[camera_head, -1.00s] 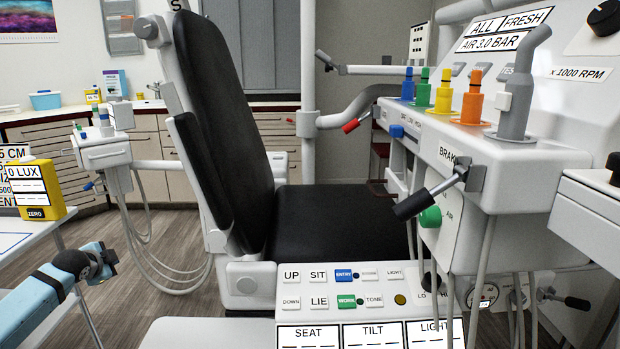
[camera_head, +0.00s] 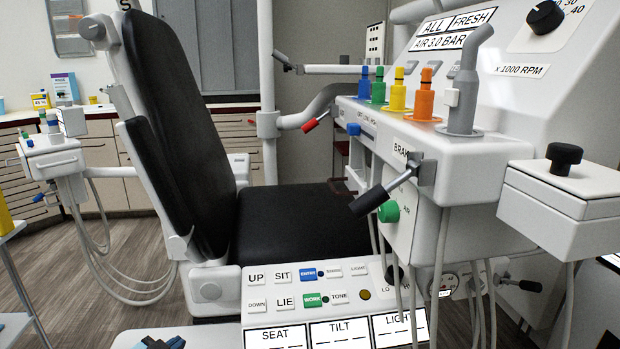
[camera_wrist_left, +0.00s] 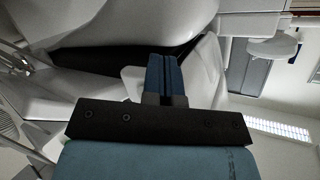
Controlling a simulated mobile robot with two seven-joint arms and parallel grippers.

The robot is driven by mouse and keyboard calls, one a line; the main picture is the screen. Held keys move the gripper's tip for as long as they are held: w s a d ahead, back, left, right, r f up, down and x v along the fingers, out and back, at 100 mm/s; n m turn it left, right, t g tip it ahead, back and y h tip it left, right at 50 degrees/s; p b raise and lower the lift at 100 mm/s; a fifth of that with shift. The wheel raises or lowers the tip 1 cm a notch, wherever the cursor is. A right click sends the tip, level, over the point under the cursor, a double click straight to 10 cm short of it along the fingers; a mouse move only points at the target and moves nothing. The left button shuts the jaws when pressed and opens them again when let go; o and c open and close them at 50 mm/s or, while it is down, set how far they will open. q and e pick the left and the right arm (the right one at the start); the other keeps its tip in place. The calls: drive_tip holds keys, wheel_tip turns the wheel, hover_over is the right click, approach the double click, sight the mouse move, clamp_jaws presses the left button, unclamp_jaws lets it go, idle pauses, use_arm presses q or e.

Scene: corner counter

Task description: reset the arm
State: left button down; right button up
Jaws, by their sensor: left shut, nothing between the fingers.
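My left gripper (camera_wrist_left: 163,80) shows in the left wrist view with its two blue fingers together and nothing between them. In the head view only a small dark and blue part of my left gripper (camera_head: 160,342) shows at the bottom edge, in front of the white chair base and left of the SEAT label. The rest of that arm is out of the head view. My right gripper is not in view.
A black dental chair (camera_head: 185,130) stands behind a white button panel (camera_head: 330,290). At right, a white instrument unit (camera_head: 480,150) carries coloured holders and a black-gripped brake lever (camera_head: 385,190) that juts out. Wooden floor (camera_head: 130,240) is open at left.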

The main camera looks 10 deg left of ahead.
use_arm(q)
drive_tip(key=s+d+r+h, duration=0.1)
drive_tip(key=s+d+h, duration=0.1)
drive_tip(key=s+d, duration=0.45)
drive_tip(key=s+d+r+h, duration=0.2)
drive_tip(key=s+d, duration=0.2)
drive_tip(key=d, duration=0.6)
drive_tip(key=s+d+r+n+h, duration=0.2)
drive_tip(key=s+d+r+h, duration=0.1)
drive_tip(key=s+d+r, duration=0.6)
drive_tip(key=a+r+n+y+p, duration=0.1)
drive_tip(key=a+r+y+p, duration=0.25)
drive_tip(key=r+p, duration=1.4)
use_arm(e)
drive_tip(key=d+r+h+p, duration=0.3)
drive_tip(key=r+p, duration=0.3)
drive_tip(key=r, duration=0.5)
use_arm(q)
drive_tip(key=s+a+f+g+y+p, duration=0.3)
drive_tip(key=s+a+f+p, duration=0.2)
drive_tip(key=p, duration=1.3)
drive_tip(key=shift+a+g+p, duration=0.3)
drive_tip(key=shift+a, duration=0.05)
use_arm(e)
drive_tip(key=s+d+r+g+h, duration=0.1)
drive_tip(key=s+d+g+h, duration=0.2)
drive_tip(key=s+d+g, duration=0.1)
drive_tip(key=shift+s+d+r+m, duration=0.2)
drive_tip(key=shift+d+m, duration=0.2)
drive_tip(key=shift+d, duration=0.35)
